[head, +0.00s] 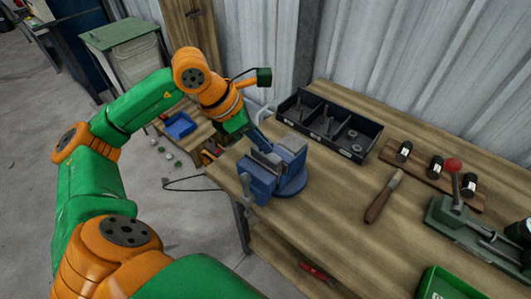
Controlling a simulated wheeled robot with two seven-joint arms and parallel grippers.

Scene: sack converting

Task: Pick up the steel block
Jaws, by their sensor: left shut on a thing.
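My left gripper (259,141) reaches in from the left and points down at the blue vise (291,184) on the bench's near left corner. Its fingers are shut on a small grey piece, which looks like the steel block (267,157), at the top of the vise jaws. The block is small and partly hidden, and I cannot tell whether it still touches the jaws. My right gripper is not in view.
A black divided tray (356,155) with small parts stands behind the vise on the wooden bench (335,215). A wooden-handled tool (383,197), a rack of black-headed tools (438,178) and a green press (463,217) are to the right. Bare bench lies between.

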